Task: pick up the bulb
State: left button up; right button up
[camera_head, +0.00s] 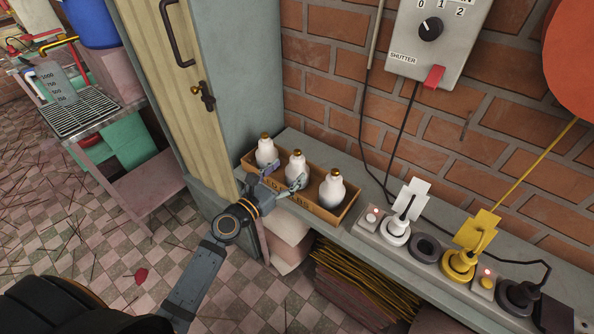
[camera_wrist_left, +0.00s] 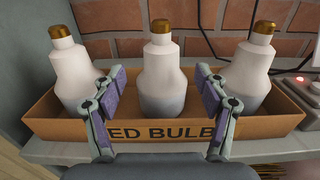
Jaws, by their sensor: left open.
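Three white bulbs with brass caps stand upright in a cardboard box (camera_head: 332,215): a left bulb (camera_head: 266,152), a middle bulb (camera_head: 296,166) and a right bulb (camera_head: 332,189). In the left wrist view they also show as the left bulb (camera_wrist_left: 75,72), middle bulb (camera_wrist_left: 161,75) and right bulb (camera_wrist_left: 248,72). The box front (camera_wrist_left: 262,128) there reads "ED BULB", partly covered. My left gripper (camera_head: 285,178) is open at the box's front. In the wrist view its fingers (camera_wrist_left: 161,82) appear either side of the middle bulb; contact cannot be told. My right gripper is not in view.
The box sits on a grey shelf (camera_head: 375,250) along a brick wall. A grey cabinet (camera_head: 235,75) stands close on the left. Right of the box are a power strip with plugs, a white plug (camera_head: 395,230) and a yellow plug (camera_head: 460,262), plus cables.

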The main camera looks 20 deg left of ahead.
aim_at(293, 169)
pick_arm(q)
jog(key=x, duration=0.5)
jog(key=shift+d+f, duration=0.15)
jog(key=shift+f, duration=0.1)
jog(key=shift+s, duration=0.1)
jog(key=shift+c, duration=0.3)
jog(key=c, duration=1)
